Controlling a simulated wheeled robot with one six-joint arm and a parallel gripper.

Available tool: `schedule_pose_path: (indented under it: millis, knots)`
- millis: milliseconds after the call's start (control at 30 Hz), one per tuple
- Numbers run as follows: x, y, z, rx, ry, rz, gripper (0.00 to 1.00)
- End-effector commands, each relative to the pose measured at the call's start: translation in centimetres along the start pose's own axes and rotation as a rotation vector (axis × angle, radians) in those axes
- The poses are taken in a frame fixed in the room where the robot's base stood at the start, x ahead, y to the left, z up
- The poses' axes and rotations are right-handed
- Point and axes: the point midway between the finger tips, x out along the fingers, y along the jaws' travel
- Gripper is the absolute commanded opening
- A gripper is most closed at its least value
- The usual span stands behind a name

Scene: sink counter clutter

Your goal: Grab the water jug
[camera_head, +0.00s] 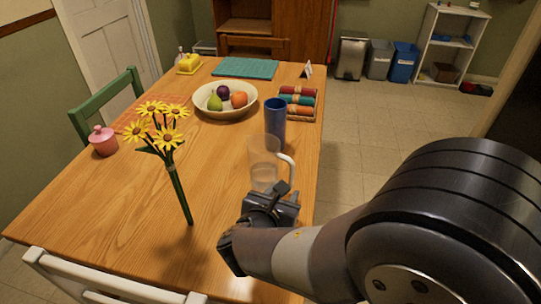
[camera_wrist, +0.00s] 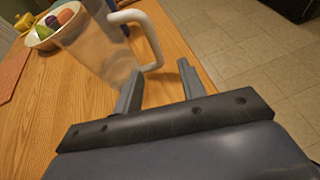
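The water jug (camera_head: 263,163) is a clear, see-through pitcher with a white handle on its right side. It stands upright near the right edge of the wooden table (camera_head: 110,208). The jug also shows at the upper left in the wrist view (camera_wrist: 100,48), with its white handle (camera_wrist: 150,38) toward the gripper. My gripper (camera_head: 283,190) is just in front of the jug at handle height. In the wrist view my gripper (camera_wrist: 157,85) has its two fingers apart, with nothing between them. The lower end of the handle lies just beyond the fingertips.
A blue tumbler (camera_head: 275,122) stands right behind the jug. A fruit bowl (camera_head: 204,108), rolled cloths (camera_head: 298,103), a pink jar (camera_head: 103,141) and yellow flowers (camera_head: 167,137) are also on the table. A white chair (camera_head: 100,282) is at the front left. Floor lies open to the right.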

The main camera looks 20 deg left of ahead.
Motion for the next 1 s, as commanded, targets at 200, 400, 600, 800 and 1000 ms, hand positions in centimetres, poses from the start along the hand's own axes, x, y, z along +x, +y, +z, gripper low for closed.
schedule_pose_path:
  millis: [200, 400, 600, 800, 1000]
  knots:
    - [2.9, -0.1, -0.2, 0.001, 0.001, -0.005, 0.39]
    - [5.3, 0.0, -0.1, 0.001, 0.001, -0.002, 0.39]
    - [7.1, 0.1, -0.1, 0.001, 0.002, -0.003, 0.39]
    - [10.0, 0.3, 0.0, 0.002, 0.002, -0.003, 0.39]
    - [10.8, 0.4, 0.1, 0.001, 0.001, 0.0, 0.39]
